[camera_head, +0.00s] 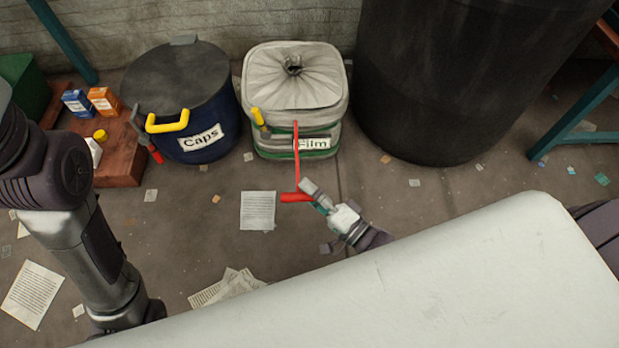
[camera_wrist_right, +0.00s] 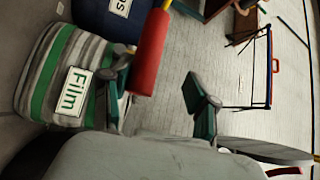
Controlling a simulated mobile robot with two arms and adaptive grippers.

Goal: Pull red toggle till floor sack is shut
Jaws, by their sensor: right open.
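The floor sack (camera_head: 294,90) is a pale, green-striped bag labelled "Film". Its top is gathered in folds around a small dark opening. A taut red cord (camera_head: 297,150) runs from its front to the red toggle (camera_head: 291,197), a short bar held clear of the sack. My right gripper (camera_head: 314,196) is at the toggle's right end. In the right wrist view the gripper (camera_wrist_right: 160,92) is open, with the toggle (camera_wrist_right: 150,52) near its left finger; I cannot tell whether they touch. The sack (camera_wrist_right: 62,75) is at left there. My left gripper is out of view.
A blue "Caps" bin (camera_head: 190,115) with a yellow handle stands left of the sack, beside a wooden stand (camera_head: 118,165) with small boxes. A large black barrel (camera_head: 435,90) stands right. Papers (camera_head: 258,211) and scraps litter the otherwise open floor.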

